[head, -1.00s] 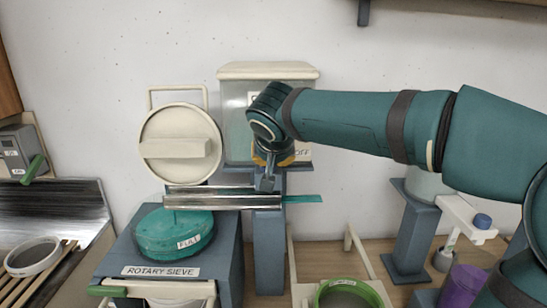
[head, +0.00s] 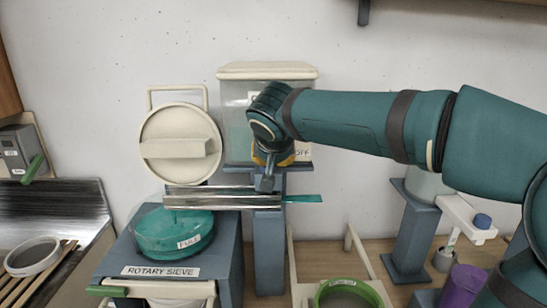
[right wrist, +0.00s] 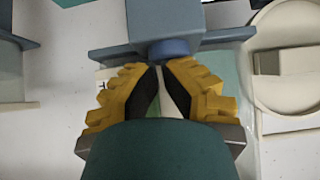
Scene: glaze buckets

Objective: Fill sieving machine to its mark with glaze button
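The rotary sieve (head: 165,271) stands at the lower left of the head view. Its round clear bowl (head: 150,245) holds teal glaze and bears a FULL label (head: 189,241); the exact level against the mark is hard to read. A metal trough (head: 215,198) runs from the glaze tank (head: 235,120) to above the bowl. My right gripper (head: 268,172) is in front of the tank's lower part. In the right wrist view its yellow fingers (right wrist: 162,66) are brought together, empty, their tips at a round blue button (right wrist: 173,50). Contact is likely but partly hidden. My left gripper is not in view.
The sieve's round cream lid (head: 180,145) stands open behind the bowl. A green-rimmed bucket (head: 348,292) and a purple cup (head: 463,285) are at the lower right. A metal sink (head: 60,215) and a white-rimmed sieve (head: 33,256) are at the left.

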